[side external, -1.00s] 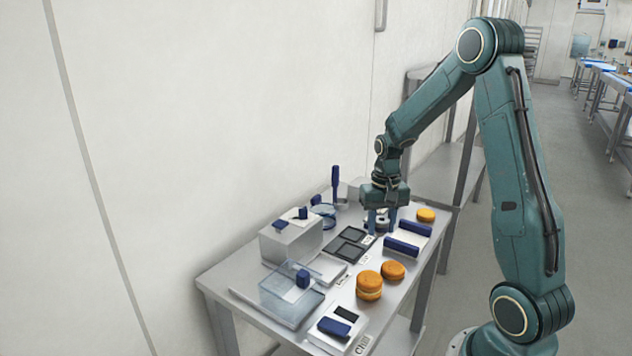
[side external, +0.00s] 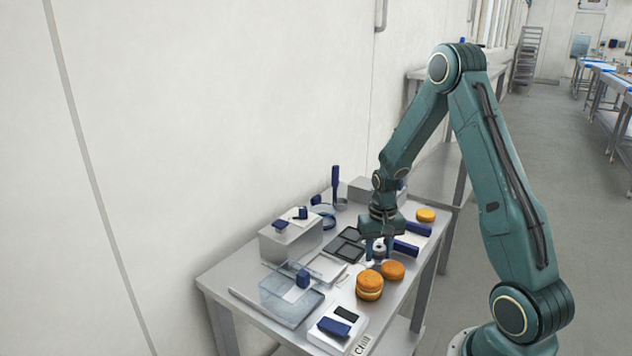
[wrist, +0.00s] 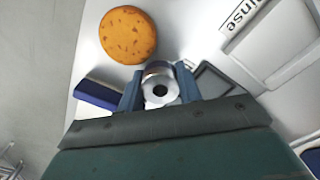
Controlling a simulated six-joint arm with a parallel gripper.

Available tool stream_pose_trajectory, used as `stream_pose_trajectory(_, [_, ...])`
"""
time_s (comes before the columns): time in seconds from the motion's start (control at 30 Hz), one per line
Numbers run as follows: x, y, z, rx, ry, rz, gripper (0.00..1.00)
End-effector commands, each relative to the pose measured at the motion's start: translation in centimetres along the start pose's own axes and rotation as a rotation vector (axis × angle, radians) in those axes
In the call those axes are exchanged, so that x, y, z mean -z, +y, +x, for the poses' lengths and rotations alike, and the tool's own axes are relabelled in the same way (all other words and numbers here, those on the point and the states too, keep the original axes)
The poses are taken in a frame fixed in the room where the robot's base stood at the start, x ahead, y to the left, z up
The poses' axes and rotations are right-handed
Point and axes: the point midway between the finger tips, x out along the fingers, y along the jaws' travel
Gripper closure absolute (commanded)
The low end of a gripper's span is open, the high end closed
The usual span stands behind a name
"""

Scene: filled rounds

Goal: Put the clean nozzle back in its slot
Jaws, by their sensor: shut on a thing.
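My gripper (side external: 380,252) has its blue fingers shut on a silvery, round nozzle with a dark centre hole. In the wrist view the nozzle (wrist: 160,90) sits between the two fingertips. In the side view my gripper is low over the table, just right of two dark square recesses (side external: 350,236). One dark recess (wrist: 214,80) shows beside the right finger in the wrist view. I cannot tell which slot belongs to the nozzle, or whether the nozzle touches the surface below.
Orange filled rounds (side external: 370,286) stand close in front of my gripper, and another (side external: 425,215) lies behind. Blue bars (side external: 405,249) lie just to the right. A "Rinse" label (wrist: 242,15) shows in the wrist view.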

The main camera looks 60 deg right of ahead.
Motion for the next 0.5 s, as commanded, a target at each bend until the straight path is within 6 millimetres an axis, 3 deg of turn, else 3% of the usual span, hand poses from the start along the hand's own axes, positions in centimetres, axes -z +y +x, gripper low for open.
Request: stream_pose_trajectory(0.5, [0.01, 0.0, 0.83, 0.0, 0.0, 0.0, 0.93])
